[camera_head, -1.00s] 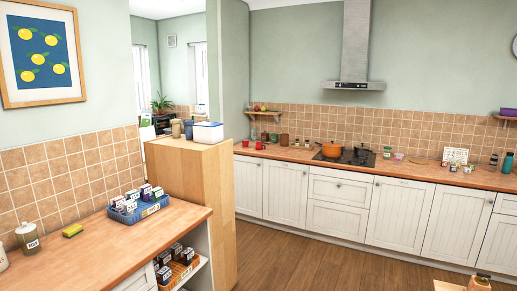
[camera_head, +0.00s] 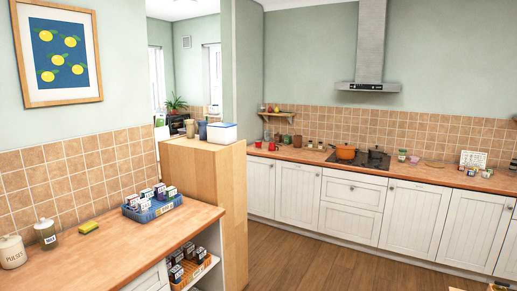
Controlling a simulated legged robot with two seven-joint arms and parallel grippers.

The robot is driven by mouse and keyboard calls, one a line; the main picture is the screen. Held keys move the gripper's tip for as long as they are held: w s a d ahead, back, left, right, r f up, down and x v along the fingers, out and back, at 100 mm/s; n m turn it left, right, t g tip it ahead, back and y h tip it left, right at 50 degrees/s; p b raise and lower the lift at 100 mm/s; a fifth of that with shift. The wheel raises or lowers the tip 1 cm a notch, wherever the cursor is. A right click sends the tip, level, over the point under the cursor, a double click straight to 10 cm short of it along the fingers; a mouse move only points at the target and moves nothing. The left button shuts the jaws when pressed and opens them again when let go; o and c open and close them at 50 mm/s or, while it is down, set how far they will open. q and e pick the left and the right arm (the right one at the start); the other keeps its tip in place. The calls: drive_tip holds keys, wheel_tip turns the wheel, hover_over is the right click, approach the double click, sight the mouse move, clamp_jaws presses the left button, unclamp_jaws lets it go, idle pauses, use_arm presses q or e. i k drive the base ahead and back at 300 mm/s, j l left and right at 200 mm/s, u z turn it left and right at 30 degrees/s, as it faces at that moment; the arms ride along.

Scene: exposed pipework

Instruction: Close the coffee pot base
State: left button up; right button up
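I cannot make out a coffee pot or its base in the head view. The closest candidates are small items on the far counter, too small to identify. Neither of my grippers is in the picture.
A wooden counter (camera_head: 150,240) at the left holds jars (camera_head: 46,234), a yellow sponge (camera_head: 89,228) and a blue crate (camera_head: 150,211) of small boxes. A tall wooden cabinet (camera_head: 232,200) stands beyond. An orange pot (camera_head: 345,151) sits on the far hob. Wooden floor (camera_head: 320,265) lies clear between.

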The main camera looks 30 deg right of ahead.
sight(273, 147)
drive_tip(key=i+l+z, duration=0.2)
drive_tip(key=i+z, duration=0.75)
drive_tip(key=i, duration=0.2)
drive_tip(key=i+j+z, duration=0.2)
drive_tip(key=i+z, duration=0.25)
drive_tip(key=i+l+z, duration=0.2)
drive_tip(key=i+l, duration=0.15)
drive_tip(key=i, duration=1)
drive_tip(key=i+l+z, duration=0.2)
drive_tip(key=i, duration=1.1)
drive_tip(key=i+j+u, duration=0.2)
drive_tip(key=i+u, duration=0.2)
drive_tip(key=i, duration=0.15)
drive_tip(key=i+u, duration=0.4)
drive_tip(key=i+l+u, duration=0.2)
drive_tip(key=i+u, duration=0.2)
drive_tip(key=i, duration=0.25)
drive_tip(key=i+l+u, duration=0.35)
drive_tip(key=i, duration=0.15)
drive_tip(key=i+j+u, duration=0.2)
drive_tip(key=i+u, duration=0.15)
drive_tip(key=i, duration=0.55)
drive_tip(key=i+u, duration=0.3)
drive_tip(key=i, duration=0.6)
drive_tip(key=i+j+z, duration=0.2)
drive_tip(key=i+z, duration=0.3)
drive_tip(key=i+j+z, duration=0.75)
drive_tip(key=j+z, duration=0.2)
